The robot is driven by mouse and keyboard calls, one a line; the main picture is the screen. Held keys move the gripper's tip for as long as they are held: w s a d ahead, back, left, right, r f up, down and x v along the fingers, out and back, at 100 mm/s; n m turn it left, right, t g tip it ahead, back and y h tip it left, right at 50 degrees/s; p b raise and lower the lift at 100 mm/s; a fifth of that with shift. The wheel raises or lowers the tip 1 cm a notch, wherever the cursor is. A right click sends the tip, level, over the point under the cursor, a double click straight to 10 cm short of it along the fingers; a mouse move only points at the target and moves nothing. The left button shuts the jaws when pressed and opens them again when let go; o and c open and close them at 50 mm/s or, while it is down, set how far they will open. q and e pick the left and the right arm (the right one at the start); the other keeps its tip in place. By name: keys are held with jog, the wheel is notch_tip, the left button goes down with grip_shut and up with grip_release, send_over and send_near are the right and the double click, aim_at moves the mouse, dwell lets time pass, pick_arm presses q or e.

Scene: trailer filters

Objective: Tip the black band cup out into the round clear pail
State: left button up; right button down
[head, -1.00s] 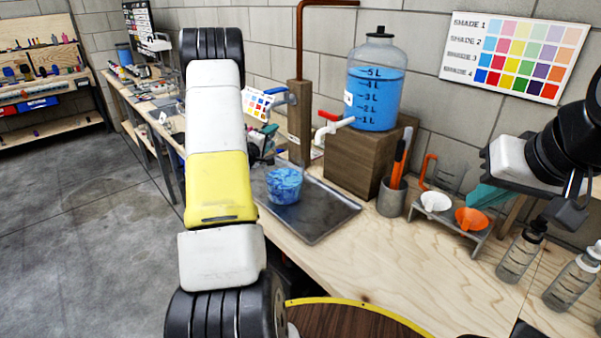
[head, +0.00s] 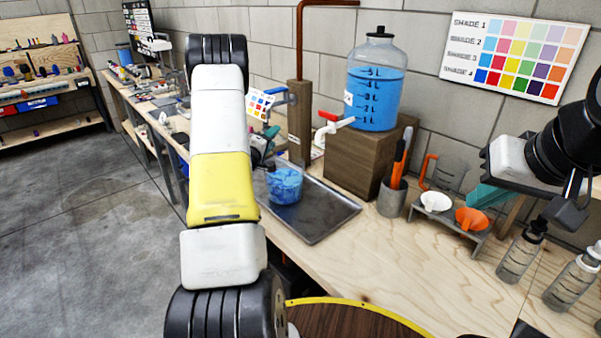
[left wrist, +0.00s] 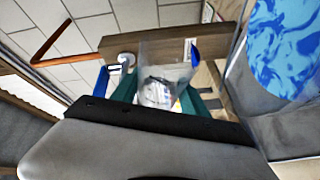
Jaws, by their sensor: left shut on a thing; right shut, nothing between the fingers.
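The round clear pail (head: 285,187), with marbled blue contents, stands on the dark tray in the head view. Its blue contents also fill the upper right of the left wrist view (left wrist: 288,45). My left gripper (head: 269,142) is mostly hidden behind my arm, above and left of the pail. In the left wrist view its teal fingers are shut on a clear cup (left wrist: 163,62). The cup lies across the line of the wooden post, so it looks strongly tilted. I cannot make out its band or any flow. My right gripper (head: 488,197) is shut and empty at the right.
The dark tray (head: 325,215) lies on the wooden bench. A large blue-filled jar (head: 375,90) with a tap stands on a wood block (head: 360,160) behind it. A stand with white and orange cups (head: 470,219) and bottles (head: 520,255) are at the right.

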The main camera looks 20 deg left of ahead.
aim_at(274, 140)
pick_arm(q)
jog(key=shift+s+d+r+m+t+h, duration=0.25)
jog(key=shift+d+m+t, duration=0.1)
jog(key=shift+m, duration=0.5)
jog(key=shift+s+d+r+m+t+h, duration=0.2)
jog(key=shift+d+r+m+t, duration=0.1)
jog(key=shift+m, duration=0.5)
jog(key=shift+s+d+r+m+t+h, duration=0.15)
jog(key=shift+s+d+r+m+t, duration=0.15)
jog(key=shift+m, duration=0.55)
dwell(1.5)
jog(key=shift+w, duration=0.15)
dwell(0.7)
